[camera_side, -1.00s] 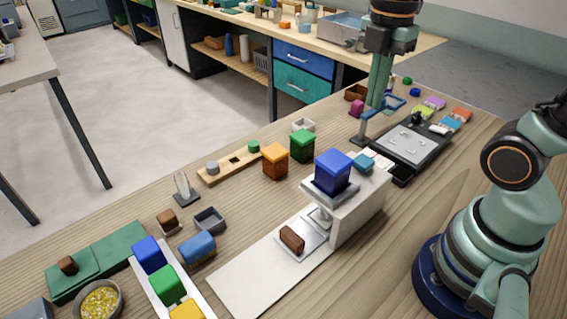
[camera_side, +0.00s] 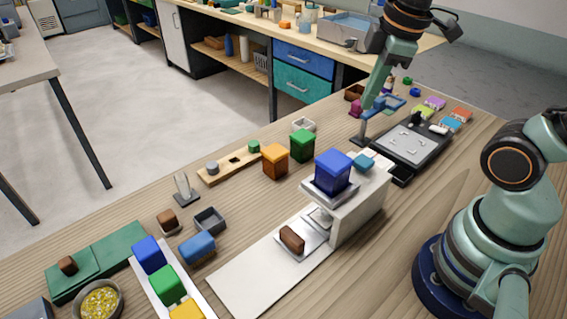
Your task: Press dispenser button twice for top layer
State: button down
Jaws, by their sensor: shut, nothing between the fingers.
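The dispenser (camera_side: 358,205) is a white block on the table with a dark blue lidded container (camera_side: 334,170) on its top. A brown block (camera_side: 292,239) lies on a light plate (camera_side: 316,239) under the spout. My gripper (camera_side: 368,104) is shut and empty. It appears beyond the button in the picture, near a blue frame on a stand; its height above the table is hard to tell.
A dark tray (camera_side: 440,148) with small white pieces lies right of the dispenser. Green (camera_side: 302,145) and orange (camera_side: 275,161) containers stand to its left. A wooden rack (camera_side: 230,167) is further left. Bare table lies in front of the dark tray.

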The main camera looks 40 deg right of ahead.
aim_at(363, 160)
jog(key=m+t, duration=0.1)
jog(key=m, duration=0.2)
jog(key=m+t, duration=0.1)
jog(key=m, duration=0.5)
jog(key=shift+w+a+t, duration=0.3)
jog(key=shift+w+t, duration=0.1)
jog(key=n+g, duration=0.2)
jog(key=n, duration=0.4)
jog(key=s+d+r+n+g, duration=0.1)
jog(key=n, duration=0.4)
jog(key=r+n+g, duration=0.1)
jog(key=n+g, duration=0.1)
jog(key=n, duration=0.4)
jog(key=shift+s+d+r+n+g, duration=0.15)
jog(key=shift+s+r+n+g, duration=0.05)
jog(key=shift+s+n+g, duration=0.15)
notch_tip(363, 160, down, 14)
jog(key=shift+f, duration=0.1)
